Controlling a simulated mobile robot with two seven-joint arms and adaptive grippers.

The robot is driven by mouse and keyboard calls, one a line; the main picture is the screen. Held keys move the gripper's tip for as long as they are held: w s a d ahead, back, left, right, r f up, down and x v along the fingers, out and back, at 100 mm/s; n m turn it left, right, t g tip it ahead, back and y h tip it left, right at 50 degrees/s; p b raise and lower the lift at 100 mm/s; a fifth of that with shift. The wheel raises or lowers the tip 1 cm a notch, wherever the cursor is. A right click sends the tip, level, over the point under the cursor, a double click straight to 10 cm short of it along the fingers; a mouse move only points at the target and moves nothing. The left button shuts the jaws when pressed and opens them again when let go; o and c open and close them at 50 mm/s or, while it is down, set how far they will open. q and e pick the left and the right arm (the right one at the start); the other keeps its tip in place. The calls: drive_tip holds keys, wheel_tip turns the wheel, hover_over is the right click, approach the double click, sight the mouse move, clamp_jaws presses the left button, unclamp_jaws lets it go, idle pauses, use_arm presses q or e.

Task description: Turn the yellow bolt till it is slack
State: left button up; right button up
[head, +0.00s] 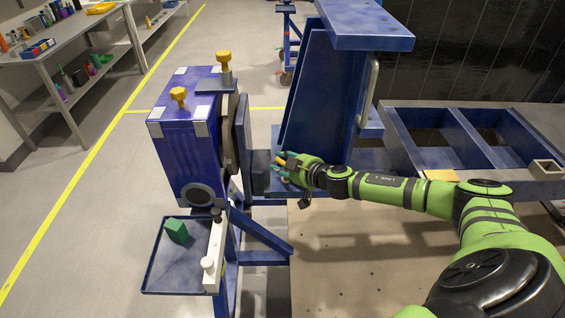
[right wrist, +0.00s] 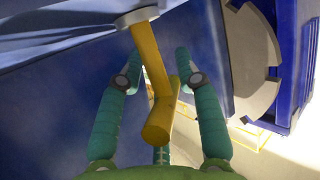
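My right gripper (head: 283,163) has teal fingers and is at the right side of the blue jig (head: 185,145). A small yellow piece (head: 281,159) shows at its fingertips. In the right wrist view, a yellow bolt (right wrist: 158,85) with a bent handle comes out of a grey collar (right wrist: 138,16) on a blue surface. The fingers of my right gripper (right wrist: 160,58) are spread on both sides of the bolt, with gaps visible. A third finger is below, partly hidden by the handle. My left gripper is not in view.
Two other yellow knobs (head: 178,96) (head: 224,60) stand on top of the jig. A blue tray (head: 165,268) with a green block (head: 176,231) is below it. A blue upright frame (head: 330,95) stands close behind my right gripper. Open floor lies to the left.

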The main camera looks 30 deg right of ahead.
clamp_jaws()
drive_tip(key=shift+n+y, duration=0.7)
drive_tip(key=shift+a+r+n+g+y+p, duration=0.2)
drive_tip(key=shift+n+g+y+p, duration=0.2)
drive_tip(key=shift+n+y+p, duration=0.3)
drive_tip(key=shift+a+f+n+g+y, duration=0.15)
drive_tip(key=shift+n+g+y, duration=0.35)
drive_tip(key=shift+n+y, duration=0.55)
drive_tip(key=o, duration=0.7)
unclamp_jaws()
drive_tip(key=shift+c, duration=0.2)
